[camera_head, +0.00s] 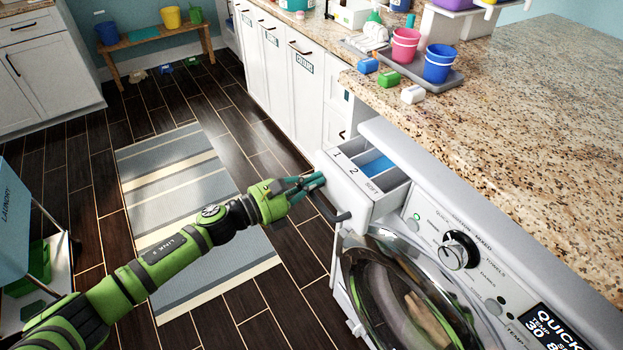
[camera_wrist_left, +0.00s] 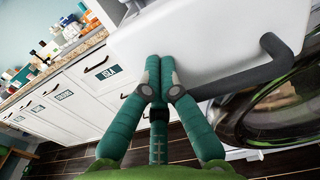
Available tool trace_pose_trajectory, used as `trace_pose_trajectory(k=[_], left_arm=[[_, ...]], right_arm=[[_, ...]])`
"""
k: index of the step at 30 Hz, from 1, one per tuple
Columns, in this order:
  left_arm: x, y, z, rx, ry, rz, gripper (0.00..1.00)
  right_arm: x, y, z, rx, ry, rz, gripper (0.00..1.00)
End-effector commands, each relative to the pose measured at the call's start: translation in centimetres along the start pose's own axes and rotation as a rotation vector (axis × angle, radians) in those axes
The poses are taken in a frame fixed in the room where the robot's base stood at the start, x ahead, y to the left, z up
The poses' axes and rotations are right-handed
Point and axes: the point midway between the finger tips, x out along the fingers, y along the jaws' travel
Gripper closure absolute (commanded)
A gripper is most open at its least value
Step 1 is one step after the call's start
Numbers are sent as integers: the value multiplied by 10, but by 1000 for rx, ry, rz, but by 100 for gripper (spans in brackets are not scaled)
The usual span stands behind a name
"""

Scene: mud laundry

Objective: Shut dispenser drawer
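The dispenser drawer (camera_head: 355,193) is pulled out from the top left of the washer front. It is white, with compartments marked 1, 2 and SOFT and a blue insert in one of them. Its dark bar handle (camera_head: 330,209) is on the front face and also shows in the left wrist view (camera_wrist_left: 262,75). My left gripper (camera_head: 318,181) is in front of the drawer's face, beside the handle. In the left wrist view its green fingertips (camera_wrist_left: 158,69) are together, against or very close to the white drawer front (camera_wrist_left: 205,35); contact is unclear. It holds nothing. My right gripper is out of view.
The washer's round glass door (camera_head: 408,300) stands ajar below the drawer. The granite counter (camera_head: 500,130) above holds a grey tray with pink and blue cups and small coloured blocks. A striped rug (camera_head: 190,210) lies on the floor; a blue laundry cart (camera_head: 15,225) is at left.

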Motion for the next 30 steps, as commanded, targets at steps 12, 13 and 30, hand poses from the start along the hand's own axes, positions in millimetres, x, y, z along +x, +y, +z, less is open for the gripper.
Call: trace_pose_trajectory(k=[12,13,30], left_arm=[[65,-1,-4,2,-6,-3,100],[73,0,-5,3,-5,-2,100],[116,0,2,-1,-3,1,100]], right_arm=[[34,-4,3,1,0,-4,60],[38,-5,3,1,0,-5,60],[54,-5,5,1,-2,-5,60]])
